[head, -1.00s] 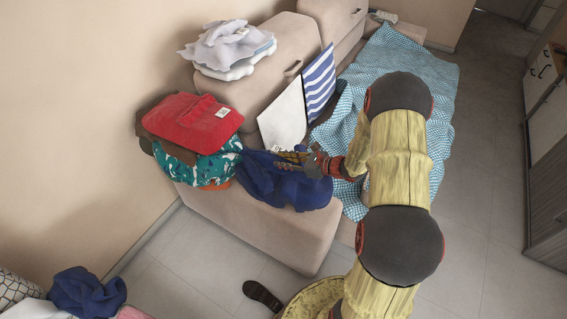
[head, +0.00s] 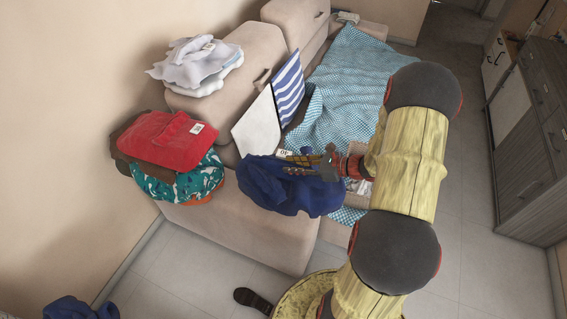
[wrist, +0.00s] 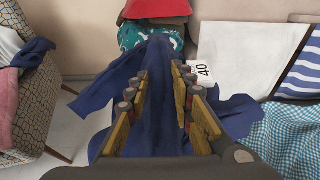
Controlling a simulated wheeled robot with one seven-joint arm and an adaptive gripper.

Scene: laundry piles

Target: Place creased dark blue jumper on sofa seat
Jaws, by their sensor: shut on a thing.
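The dark blue jumper (head: 283,190) is crumpled and hangs from my gripper (head: 302,162) at the front of the beige sofa (head: 245,235). In the head view it overlaps the sofa's near edge, and I cannot tell whether its underside touches. In the wrist view the jumper (wrist: 152,85) runs between the two fingers of my gripper (wrist: 155,85), with folds spreading to both sides. The fingers are closed on its cloth. A blue checked throw (head: 355,75) covers much of the sofa seat behind my arm.
A red garment (head: 155,140) tops a pile with a teal patterned one (head: 190,180) at the sofa's left. White clothes (head: 195,65) lie on the backrest. A white cushion (head: 258,125) and a striped cushion (head: 288,88) lean there. A dark shoe-like item (head: 253,298) lies on the floor.

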